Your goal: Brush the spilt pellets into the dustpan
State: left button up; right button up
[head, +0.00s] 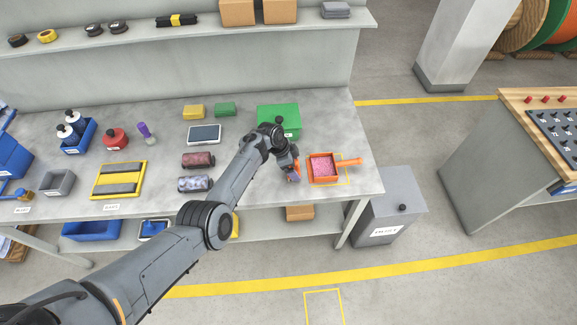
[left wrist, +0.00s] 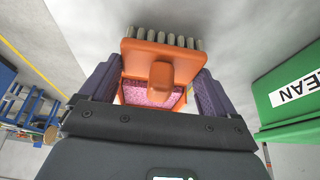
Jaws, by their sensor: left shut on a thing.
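The orange dustpan (head: 326,181) lies on the grey bench near its right end, its handle pointing right. Pink pellets (head: 322,165) cover its floor; they also show behind the brush in the left wrist view (left wrist: 150,98). I make out no loose pellets on the bench, though my arm hides part of it. My left gripper (head: 294,171) is just left of the dustpan, low over the bench. It is shut on an orange brush (left wrist: 145,52) with grey bristles, held between its two fingers (left wrist: 153,78). Whether the bristles touch the bench I cannot tell. My right gripper is out of view.
A yellow outline (head: 346,182) is marked around the dustpan. A green box (head: 275,113) stands behind my gripper. A tablet (head: 204,135), two rolls (head: 197,160) and a yellow-framed tray (head: 118,194) lie to the left. A grey bin (head: 400,205) stands beyond the bench's right edge.

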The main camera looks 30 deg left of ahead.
pick_arm(q)
jog(key=shift+w+d+f+b, duration=0.1)
jog(key=shift+w+d+b, duration=0.7)
jog(key=shift+d+b, duration=0.2)
jog(key=shift+a, duration=0.25)
jog(key=shift+s+a+r+p, duration=0.2)
jog(key=shift+s+a+p, duration=0.45)
jog(key=shift+p, duration=0.35)
jog(key=shift+s+a+f+p, duration=0.1)
jog(key=shift+s+a+p, duration=0.15)
jog(key=shift+a, duration=0.15)
jog(key=shift+s+a+f+p, duration=0.1)
jog(key=shift+a+p, duration=0.1)
jog(key=shift+a, duration=0.15)
jog(key=shift+s+a+r+p, duration=0.2)
jog(key=shift+s+a+p, duration=0.3)
jog(key=shift+p, duration=0.3)
jog(key=shift+s+a+p, duration=0.95)
jog(key=shift+a+p, duration=0.05)
jog(key=shift+a, duration=0.25)
jog(key=shift+s+a+f+p, duration=0.1)
jog(key=shift+s+a+p, duration=0.4)
jog(key=shift+a, duration=0.3)
jog(key=shift+s+a+p, duration=0.25)
jog(key=shift+s+a, duration=0.35)
jog(key=shift+a, duration=0.2)
jog(key=shift+s+a+p, duration=0.65)
jog(key=shift+s+a, duration=0.25)
jog(key=shift+a, duration=0.2)
